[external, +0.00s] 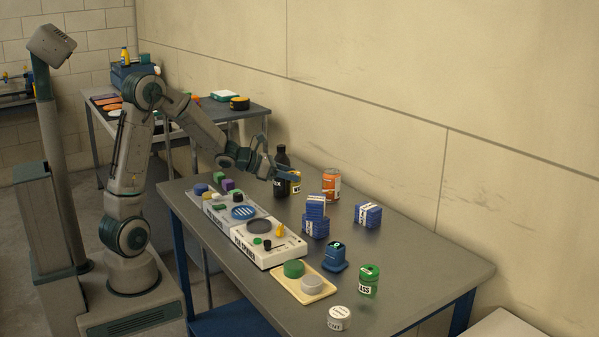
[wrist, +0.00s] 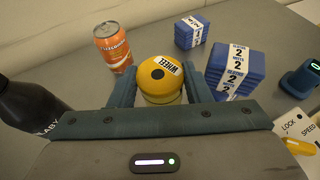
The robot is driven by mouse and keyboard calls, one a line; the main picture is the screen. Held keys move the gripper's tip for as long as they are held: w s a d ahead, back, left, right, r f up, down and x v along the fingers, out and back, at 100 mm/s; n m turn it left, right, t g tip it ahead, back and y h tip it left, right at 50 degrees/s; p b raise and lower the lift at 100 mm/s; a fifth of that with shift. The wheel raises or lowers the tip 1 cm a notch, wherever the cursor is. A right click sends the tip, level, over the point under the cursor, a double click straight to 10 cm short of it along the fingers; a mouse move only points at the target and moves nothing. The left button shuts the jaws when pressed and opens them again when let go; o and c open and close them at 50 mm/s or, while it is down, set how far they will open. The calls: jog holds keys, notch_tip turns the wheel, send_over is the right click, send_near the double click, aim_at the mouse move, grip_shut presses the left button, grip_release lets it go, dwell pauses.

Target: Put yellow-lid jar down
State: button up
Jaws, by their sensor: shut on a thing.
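The yellow-lid jar (wrist: 160,75) has a round yellow lid with a black dot and a white label reading "WHEEL". In the wrist view it sits between the two fingers of my gripper (wrist: 160,90), which is shut on it. In the external view my gripper (external: 284,172) is over the far part of the grey table (external: 420,262), next to a dark bottle. The jar (external: 296,183) shows there only in part, behind the fingers. I cannot tell whether its base touches the table.
A black bottle (external: 281,172) stands close beside my gripper. An orange can (external: 331,184) is behind it. Stacked blue boxes (external: 315,222) and another blue box pile (external: 368,214) stand to the right. A white panel (external: 262,250) lies in front. The table's right end is bare.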

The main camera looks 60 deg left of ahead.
jog(key=shift+w+a+r, duration=0.15)
jog(key=shift+a+r, duration=0.05)
jog(key=shift+r, duration=0.1)
notch_tip(320, 180, down, 10)
jog(key=shift+r+b, duration=0.2)
jog(key=shift+b, duration=0.35)
jog(key=shift+f, duration=0.1)
jog(key=shift+f+b, duration=0.15)
jog(key=shift+b, duration=0.15)
jog(key=o, duration=1.1)
jog(key=shift+c, duration=0.2)
